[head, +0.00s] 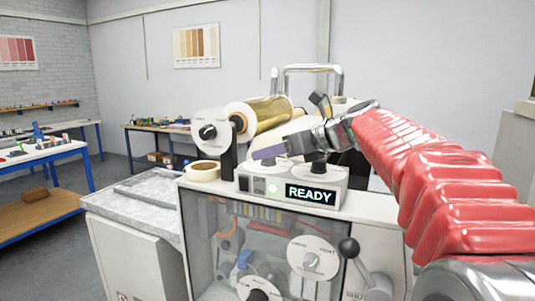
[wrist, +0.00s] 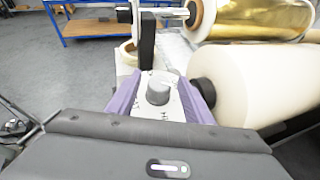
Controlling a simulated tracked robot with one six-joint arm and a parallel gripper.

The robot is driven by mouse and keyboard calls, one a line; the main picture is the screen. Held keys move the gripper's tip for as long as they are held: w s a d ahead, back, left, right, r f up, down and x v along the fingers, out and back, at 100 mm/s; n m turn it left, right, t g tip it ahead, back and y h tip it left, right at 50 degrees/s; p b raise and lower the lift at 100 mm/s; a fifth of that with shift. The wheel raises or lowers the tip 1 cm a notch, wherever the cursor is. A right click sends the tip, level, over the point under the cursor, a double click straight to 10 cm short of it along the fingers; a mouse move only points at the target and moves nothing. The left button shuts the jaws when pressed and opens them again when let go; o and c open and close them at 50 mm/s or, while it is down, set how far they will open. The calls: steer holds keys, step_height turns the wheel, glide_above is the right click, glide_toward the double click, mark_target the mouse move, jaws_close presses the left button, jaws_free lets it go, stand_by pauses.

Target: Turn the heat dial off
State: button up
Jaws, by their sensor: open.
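A control box (head: 292,184) with a lit READY display (head: 311,194) and a green light sits on the machine. Dials sit on its sloped top, partly hidden by my gripper (head: 268,152) in the head view. In the wrist view a grey round knob (wrist: 158,90) on a pale marked plate stands between the two purple fingers of my gripper (wrist: 160,98). The fingers are open, one on each side of the knob, with small gaps showing. The print around the knob is too small to read, so I cannot tell for sure that it is the heat dial.
A gold foil roll (head: 268,114) and a cream roll (wrist: 250,80) lie close beside my gripper. A tape ring (head: 203,171) rests left of the control box. Lower on the machine front are a round dial (head: 312,258) and a black-knobbed lever (head: 348,248). Workbenches stand farther left.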

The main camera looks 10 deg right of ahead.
steer(key=shift+w+a+f, duration=0.25)
steer(key=shift+w+a, duration=0.15)
steer(key=shift+w, duration=0.1)
steer(key=shift+c, duration=0.5)
steer(key=c, duration=0.9)
steer(key=shift+c, duration=0.2)
steer(key=shift+d+n+g+y, duration=0.1)
steer(key=shift+n+g+y, duration=0.3)
steer(key=shift+n+y, duration=0.15)
steer(key=shift+w+n+g+y, duration=0.1)
steer(key=shift+n+g+y, duration=0.75)
steer(key=shift+n+g, duration=0.2)
steer(key=shift+n+g+y, duration=1)
steer(key=shift+n+g, duration=1.2)
steer(key=shift+g, duration=0.05)
steer(key=shift+n+g+y, duration=0.3)
steer(key=shift+n+g, duration=0.4)
